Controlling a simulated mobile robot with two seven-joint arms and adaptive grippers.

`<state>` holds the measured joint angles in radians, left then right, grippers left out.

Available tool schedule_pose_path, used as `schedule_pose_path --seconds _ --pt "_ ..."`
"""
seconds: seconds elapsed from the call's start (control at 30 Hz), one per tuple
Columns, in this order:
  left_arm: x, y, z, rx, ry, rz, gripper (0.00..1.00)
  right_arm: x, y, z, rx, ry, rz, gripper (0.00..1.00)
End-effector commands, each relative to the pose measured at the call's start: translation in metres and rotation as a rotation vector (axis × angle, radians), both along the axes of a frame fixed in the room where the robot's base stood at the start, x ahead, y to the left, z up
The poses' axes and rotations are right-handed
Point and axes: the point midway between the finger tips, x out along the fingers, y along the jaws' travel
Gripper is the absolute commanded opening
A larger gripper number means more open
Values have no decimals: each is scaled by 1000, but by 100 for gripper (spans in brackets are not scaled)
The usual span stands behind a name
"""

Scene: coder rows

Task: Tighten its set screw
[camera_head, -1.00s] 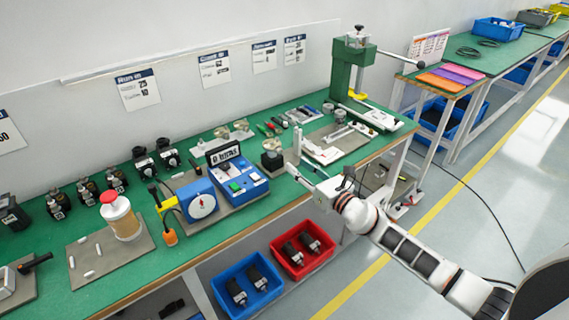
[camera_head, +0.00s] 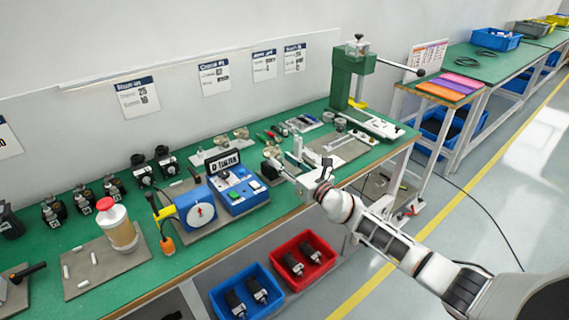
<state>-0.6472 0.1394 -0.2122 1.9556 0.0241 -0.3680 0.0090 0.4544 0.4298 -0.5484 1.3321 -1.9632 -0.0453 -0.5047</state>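My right gripper (camera_head: 281,172) reaches in from the lower right over the bench's front edge. Its fingers are at a small dark coder (camera_head: 269,172) just right of the blue tester. The view is too small to tell whether the fingers are open or closed on it. No set screw can be made out at this size. Several screwdriver-like tools with red and green handles (camera_head: 268,134) lie farther back on the green bench. My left gripper is not in view.
The blue tester with a display (camera_head: 238,192) and a blue dial gauge (camera_head: 196,211) stand left of my gripper. A green press (camera_head: 350,80) stands at the back right. Red (camera_head: 302,262) and blue (camera_head: 247,293) bins sit below the bench edge.

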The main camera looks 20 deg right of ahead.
Motion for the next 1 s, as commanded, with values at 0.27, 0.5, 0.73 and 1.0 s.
schedule_pose_path --seconds 0.27,0.5,0.73,1.0 --pt "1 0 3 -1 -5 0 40 0 0 0 0 0 0 0" --pt "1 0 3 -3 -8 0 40 0 0 0 43 15 -1 0" --pt "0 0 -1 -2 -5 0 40 0 0 0 131 47 0 0" --pt "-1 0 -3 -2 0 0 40 0 0 0 131 47 0 22"
